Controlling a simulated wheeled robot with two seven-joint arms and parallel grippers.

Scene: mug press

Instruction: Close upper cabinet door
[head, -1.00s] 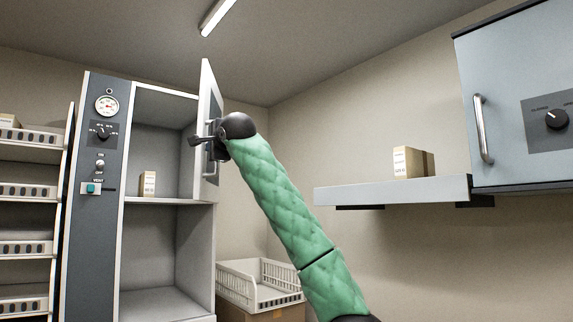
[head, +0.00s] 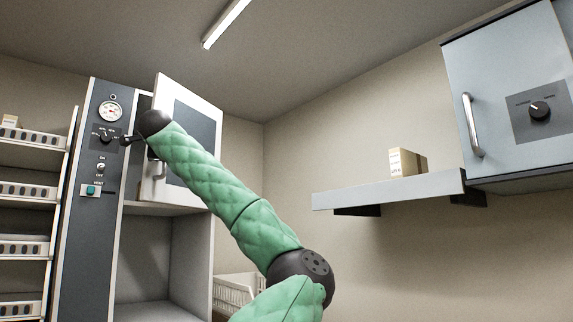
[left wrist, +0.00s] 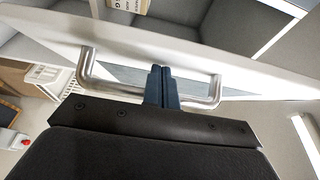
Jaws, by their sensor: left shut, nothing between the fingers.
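The upper cabinet door (head: 207,152) is a white-framed panel with a dark inset. It stands part open, angled across the upper compartment (head: 144,101). Its metal handle shows in the left wrist view (left wrist: 90,72). My right gripper is out of view.
The cabinet's control panel (head: 98,215) with gauge and knobs is left of the door. Below is an open lower compartment (head: 143,262). A wire basket (head: 236,291) stands right of it. A wall shelf (head: 390,192) holds a small box (head: 405,162); a blue-grey cabinet (head: 505,75) is far right.

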